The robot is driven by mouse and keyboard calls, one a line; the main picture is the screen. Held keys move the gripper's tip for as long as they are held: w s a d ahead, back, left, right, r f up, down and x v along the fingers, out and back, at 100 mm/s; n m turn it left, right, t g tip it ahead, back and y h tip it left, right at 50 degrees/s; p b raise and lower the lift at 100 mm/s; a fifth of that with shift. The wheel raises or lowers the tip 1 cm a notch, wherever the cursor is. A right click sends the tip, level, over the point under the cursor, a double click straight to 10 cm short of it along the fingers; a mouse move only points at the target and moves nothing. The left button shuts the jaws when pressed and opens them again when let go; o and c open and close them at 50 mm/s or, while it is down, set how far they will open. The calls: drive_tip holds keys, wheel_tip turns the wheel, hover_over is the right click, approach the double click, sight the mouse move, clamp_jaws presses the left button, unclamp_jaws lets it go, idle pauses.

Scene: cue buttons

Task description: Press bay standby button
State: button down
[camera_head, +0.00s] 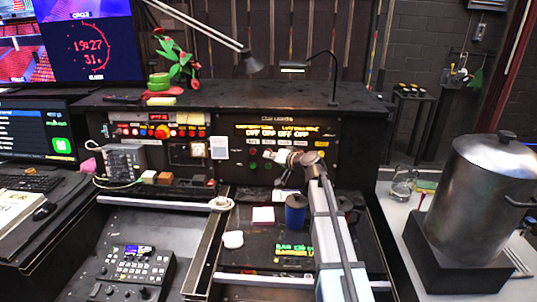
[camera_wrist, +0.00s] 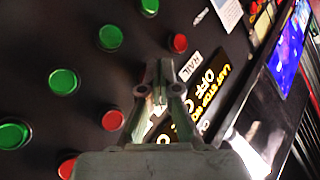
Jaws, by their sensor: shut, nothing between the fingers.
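The cue light panel (camera_head: 318,132) is a dark upright face with a lit yellow display (camera_head: 277,131) reading OFF several times. In the wrist view it shows rows of green buttons (camera_wrist: 64,81) and red buttons (camera_wrist: 113,119), with a lit label (camera_wrist: 208,85) reading OFF. I cannot read which button is bay standby. My gripper (camera_wrist: 160,80) is shut and empty, in front of the panel, its tips between the buttons and the lit label. In the head view my arm (camera_head: 318,190) hides part of the panel's lower area. Contact with any button cannot be told.
A blue mug (camera_head: 296,213) and a pink-white note block (camera_head: 263,215) stand on the desk below the panel. A thin lamp (camera_head: 333,75) stands on the ledge above. A large metal pot (camera_head: 487,190) is at the right. A mixing console (camera_head: 135,270) is at the lower left.

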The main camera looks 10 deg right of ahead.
drive_tip(key=shift+w+d+b, duration=0.1)
drive_tip(key=shift+w+b, duration=0.25)
drive_tip(key=shift+w, duration=0.05)
idle(0.4)
drive_tip(key=shift+s, duration=0.15)
drive_tip(key=shift+s+a, duration=0.2)
drive_tip(key=shift+s, duration=0.5)
drive_tip(key=shift+s, duration=0.1)
drive_tip(key=shift+s+a+r+b, duration=0.15)
drive_tip(key=shift+s+a, duration=0.05)
drive_tip(key=shift+s, duration=0.55)
drive_tip(key=shift+s+a+r+b, duration=0.15)
drive_tip(key=shift+s+a, duration=0.1)
drive_tip(key=shift+s, duration=0.5)
drive_tip(key=shift+s+a+r+b, duration=0.1)
drive_tip(key=shift+s+a+b, duration=0.1)
drive_tip(key=shift+s, duration=0.55)
